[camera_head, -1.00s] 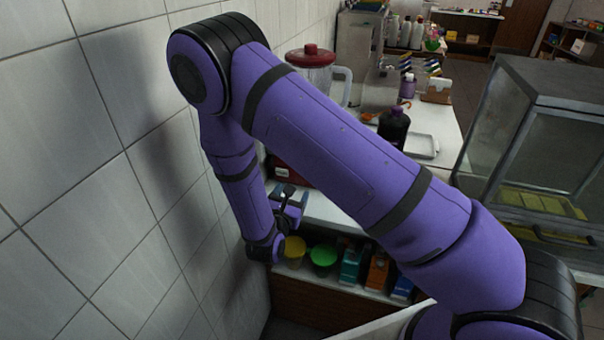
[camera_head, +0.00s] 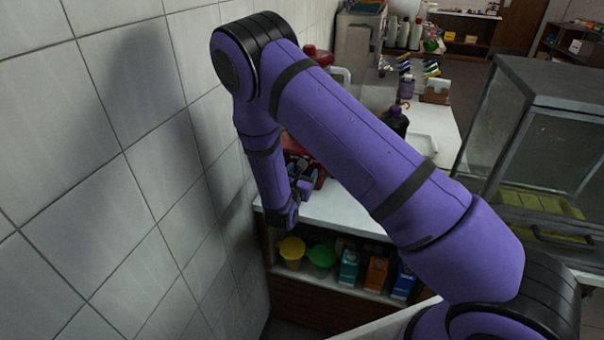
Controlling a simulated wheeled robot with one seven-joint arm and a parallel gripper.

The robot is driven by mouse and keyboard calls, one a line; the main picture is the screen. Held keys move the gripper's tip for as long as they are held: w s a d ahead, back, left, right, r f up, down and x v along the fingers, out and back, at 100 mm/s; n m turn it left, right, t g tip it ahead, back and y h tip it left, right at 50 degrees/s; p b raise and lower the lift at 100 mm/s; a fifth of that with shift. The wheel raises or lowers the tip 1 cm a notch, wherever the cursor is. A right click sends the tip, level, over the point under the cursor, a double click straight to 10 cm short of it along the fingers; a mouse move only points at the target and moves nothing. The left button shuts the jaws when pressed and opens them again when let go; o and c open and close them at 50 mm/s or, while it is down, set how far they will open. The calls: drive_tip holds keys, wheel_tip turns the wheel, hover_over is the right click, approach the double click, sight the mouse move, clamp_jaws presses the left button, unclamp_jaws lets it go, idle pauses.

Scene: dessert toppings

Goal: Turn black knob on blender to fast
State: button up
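The blender has a red lid (camera_head: 318,55) and a dark red base (camera_head: 296,147). It stands on the white counter (camera_head: 345,212) by the tiled wall. My arm covers most of its jar and part of its base. My gripper (camera_head: 303,180) is in front of the base, close to it, at the counter's left front. I cannot tell whether it touches the blender. The black knob cannot be made out behind my gripper. The fingers are small and dark, so their opening is unclear.
A dark bottle (camera_head: 395,122) and a white tray (camera_head: 432,150) stand on the counter to the right. A glass case (camera_head: 545,150) is at the right. A shelf below holds a yellow cup (camera_head: 291,252), a green cup (camera_head: 321,259) and cartons (camera_head: 376,273). The tiled wall is close left.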

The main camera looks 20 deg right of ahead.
drive_tip(key=shift+c, duration=0.3)
drive_tip(key=c, duration=0.9)
drive_tip(key=shift+m, duration=0.3)
drive_tip(key=m, duration=0.3)
drive_tip(key=shift+m, duration=0.3)
drive_tip(key=m, duration=0.3)
drive_tip(key=shift+m, duration=0.4)
drive_tip(key=m, duration=0.4)
drive_tip(key=shift+m, duration=2.1)
